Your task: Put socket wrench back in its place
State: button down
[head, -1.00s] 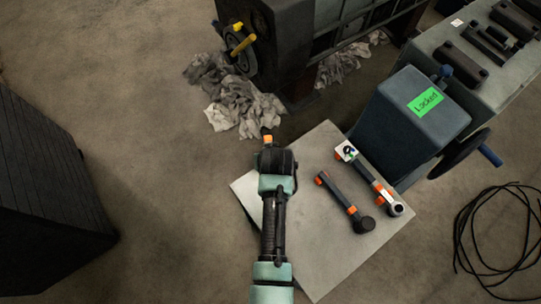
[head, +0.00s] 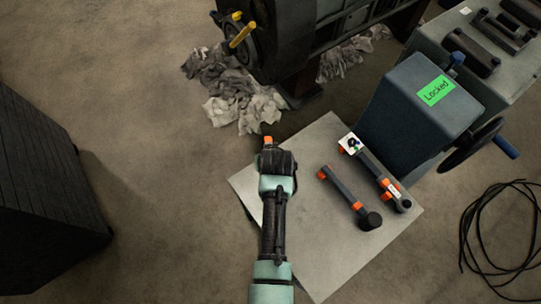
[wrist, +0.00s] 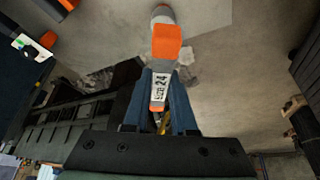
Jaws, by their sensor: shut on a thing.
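My gripper (wrist: 163,105) is shut on a socket wrench (wrist: 166,45), which has an orange band, a grey end and a white label that seems to read "SIZE 24". In the head view my gripper (head: 267,148) is over the far left part of a grey board, and only a small orange bit of the held wrench (head: 267,139) shows past it. Two similar dark tools with orange bands lie on the board: one plain (head: 343,193), one with white labels (head: 378,172). The rest of the held wrench is hidden behind my gripper.
The grey board (head: 310,265) lies on the floor. A dark blue box (head: 410,110) with a green "Locked" label and a handwheel (head: 470,145) stands to its right. Crumpled rags (head: 240,100) lie by a dark machine (head: 290,40). A black cable (head: 500,230) lies at right; a dark block (head: 45,190) stands at left.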

jog(key=shift+f, duration=0.15)
dwell(0.3)
jog(key=shift+f+b, duration=0.95)
jog(key=shift+f, duration=0.05)
jog(key=c, duration=0.6)
grip_release()
jog(key=shift+c, duration=0.2)
jog(key=shift+o, duration=0.2)
jog(key=o, duration=0.5)
notch_tip(320, 180, up, 9)
jog(key=p, duration=0.8)
jog(key=shift+p, duration=0.35)
